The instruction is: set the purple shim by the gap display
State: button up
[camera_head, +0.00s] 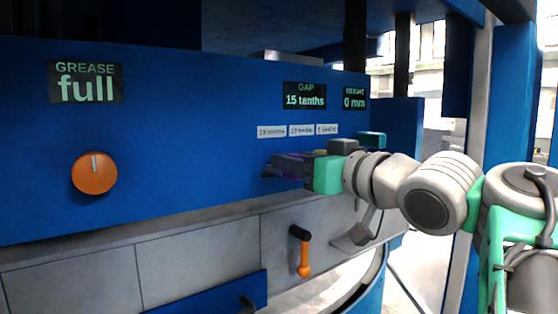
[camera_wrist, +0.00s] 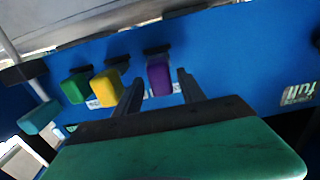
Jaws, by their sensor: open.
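The purple shim (camera_wrist: 159,79) is a block-shaped handle on the blue panel, in front of a dark slot. In the wrist view it appears between the two fingertips of my gripper (camera_wrist: 159,84), which is open; I cannot tell how deep it sits between them. In the head view my gripper (camera_head: 290,166) reaches the panel from the right and hides most of the purple shim. The gap display (camera_head: 305,95) reads "15 tenths". A yellow shim (camera_wrist: 106,91) and a green shim (camera_wrist: 75,88) sit beside the purple one in the wrist view.
Three small white labels (camera_head: 300,131) sit under the gap display, their print hard to read. The height display (camera_head: 354,98) reads "0 mm"; the grease display (camera_head: 86,82) reads "full". An orange knob (camera_head: 94,173) is at left, an orange-handled lever (camera_head: 304,260) below.

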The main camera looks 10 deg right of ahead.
jog(key=shift+w, duration=0.25)
jog(key=shift+a, duration=0.1)
jog(key=shift+s, duration=0.1)
jog(key=shift+c, duration=0.2)
jog(key=shift+a, duration=0.1)
jog(key=shift+c, duration=0.8)
grip_shut()
